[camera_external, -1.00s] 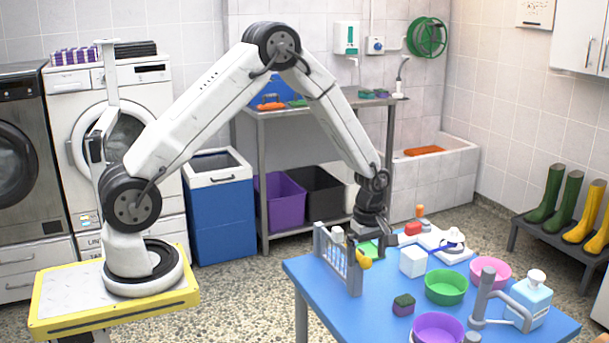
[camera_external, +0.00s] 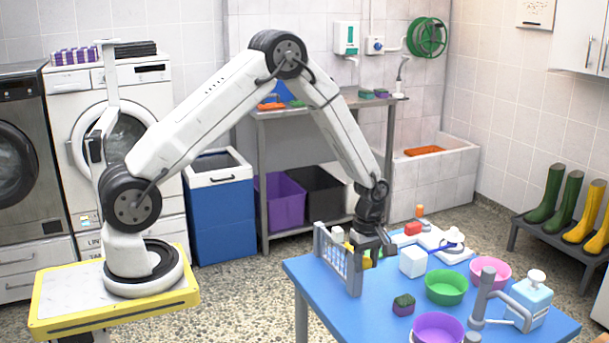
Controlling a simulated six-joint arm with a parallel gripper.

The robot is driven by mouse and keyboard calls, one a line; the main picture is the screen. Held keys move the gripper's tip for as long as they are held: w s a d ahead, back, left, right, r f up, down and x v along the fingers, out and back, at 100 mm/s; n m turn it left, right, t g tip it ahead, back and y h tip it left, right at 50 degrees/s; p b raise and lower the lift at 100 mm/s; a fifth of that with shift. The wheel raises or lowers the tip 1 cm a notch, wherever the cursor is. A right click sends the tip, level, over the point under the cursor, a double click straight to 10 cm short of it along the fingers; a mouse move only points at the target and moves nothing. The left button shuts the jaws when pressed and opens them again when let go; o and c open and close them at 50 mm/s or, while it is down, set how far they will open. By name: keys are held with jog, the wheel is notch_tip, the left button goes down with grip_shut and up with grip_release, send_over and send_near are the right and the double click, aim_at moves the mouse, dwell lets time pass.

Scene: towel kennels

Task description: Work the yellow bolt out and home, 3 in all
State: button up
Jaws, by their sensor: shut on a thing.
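The yellow bolt (camera_external: 367,263) is at the right side of the small grey barred gate (camera_external: 338,256), which stands upright on the left part of the blue table. Only a little yellow shows; most of the bolt is hidden by my gripper. My gripper (camera_external: 374,255) points down beside the gate and is shut on the yellow bolt. How far the bolt is slid cannot be told from this view.
A white block (camera_external: 413,262) stands close to the right of my gripper. Green (camera_external: 446,287), pink (camera_external: 490,272) and purple (camera_external: 437,328) bowls, a small dark pot (camera_external: 403,305), a grey tap-like fixture (camera_external: 487,300) and a pump bottle (camera_external: 529,300) stand on the blue table (camera_external: 385,318).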

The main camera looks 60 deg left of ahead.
jog(key=shift+d, duration=1.8)
dwell(0.4)
jog(key=shift+a, duration=1.65)
dwell(0.8)
jog(key=shift+d, duration=1.45)
dwell(0.6)
